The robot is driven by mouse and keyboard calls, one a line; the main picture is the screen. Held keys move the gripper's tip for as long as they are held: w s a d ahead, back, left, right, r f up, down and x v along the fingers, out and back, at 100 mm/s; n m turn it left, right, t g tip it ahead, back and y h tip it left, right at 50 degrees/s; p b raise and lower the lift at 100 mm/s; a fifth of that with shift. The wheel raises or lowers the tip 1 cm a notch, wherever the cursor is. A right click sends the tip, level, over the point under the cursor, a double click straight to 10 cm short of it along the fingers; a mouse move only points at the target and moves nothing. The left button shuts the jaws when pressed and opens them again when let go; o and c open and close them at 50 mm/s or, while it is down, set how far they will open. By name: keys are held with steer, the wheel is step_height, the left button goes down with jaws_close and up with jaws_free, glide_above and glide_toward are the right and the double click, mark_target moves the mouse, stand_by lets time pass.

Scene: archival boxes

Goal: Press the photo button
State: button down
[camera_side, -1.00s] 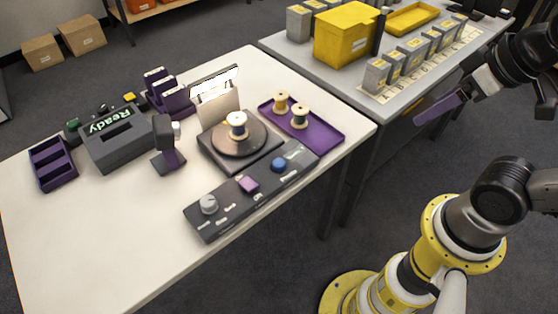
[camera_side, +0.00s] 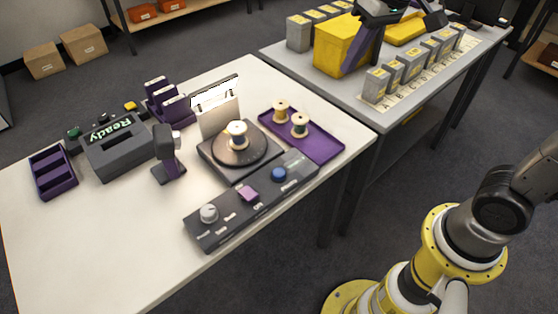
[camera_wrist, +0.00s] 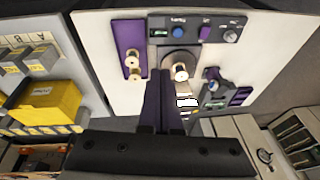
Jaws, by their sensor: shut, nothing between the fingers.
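A dark control panel (camera_side: 228,223) lies along the front edge of the white table. The blue button (camera_wrist: 177,31) and purple button (camera_wrist: 205,32) also show at the top of the wrist view. Their labels are too small to read surely, so I cannot tell which is the photo button. My gripper (camera_side: 347,71), with purple fingers, is high, in front of the yellow box in the side view, well away from the panel. In the wrist view my gripper (camera_wrist: 161,73) is shut and empty.
Behind the panel, a turntable (camera_side: 217,158) bears a spool (camera_side: 237,135). A purple tray (camera_side: 325,147) holds two spools. A dark upright device (camera_side: 165,143) and a grey box reading "Ready" (camera_side: 122,156) stand left. A yellow box (camera_side: 335,50) stands on the grey table.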

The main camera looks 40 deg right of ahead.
steer(key=w+a+f+g, duration=0.2)
steer(key=w+a+f, duration=0.2)
steer(key=w+f, duration=0.3)
steer(key=n+g, duration=0.1)
steer(key=g, duration=0.1)
glide_above(279, 171)
steer(key=w+d, duration=0.1)
step_height(279, 171, down, 8)
steer(key=r, duration=0.1)
steer(key=shift+w+d+f, duration=0.15)
steer(key=shift+w+f, duration=0.05)
steer(key=shift+f, duration=0.05)
steer(key=f, duration=0.9)
steer(key=s+a+f, duration=0.1)
steer(key=f, duration=0.4)
steer(key=shift+s, duration=0.1)
